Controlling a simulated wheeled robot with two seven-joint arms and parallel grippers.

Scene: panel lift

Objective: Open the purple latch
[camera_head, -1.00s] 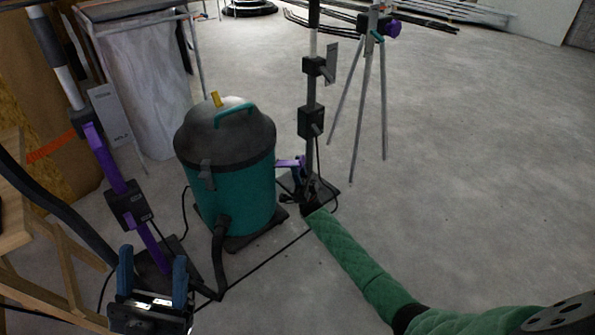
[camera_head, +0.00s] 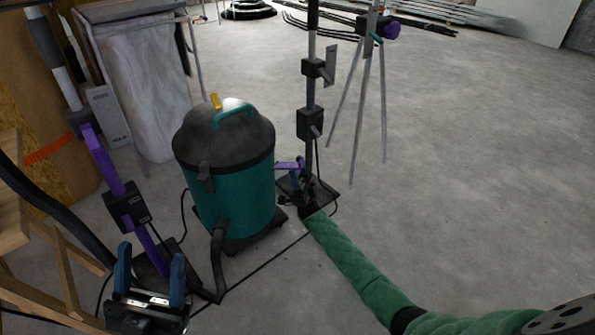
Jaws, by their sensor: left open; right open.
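A small purple bar (camera_head: 288,165), possibly the latch, sticks out to the left near the foot of the central pole stand (camera_head: 311,93), just right of the vacuum. A purple lever (camera_head: 103,160) also runs along the left pole stand, through a black box. My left gripper (camera_head: 150,275) is open and empty at the bottom left, its blue fingers apart in front of the left stand's base. My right arm in a green quilted sleeve reaches from the lower right to the central stand's foot. My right gripper (camera_head: 299,182) is small and dark there, beside the purple bar; contact cannot be told.
A teal and black vacuum (camera_head: 235,185) stands between the two pole stands, with a black hose and cables on the floor. A tripod (camera_head: 366,95) with a purple knob stands behind right. Wooden trestle legs (camera_head: 55,270) are at the left. The floor at right is clear.

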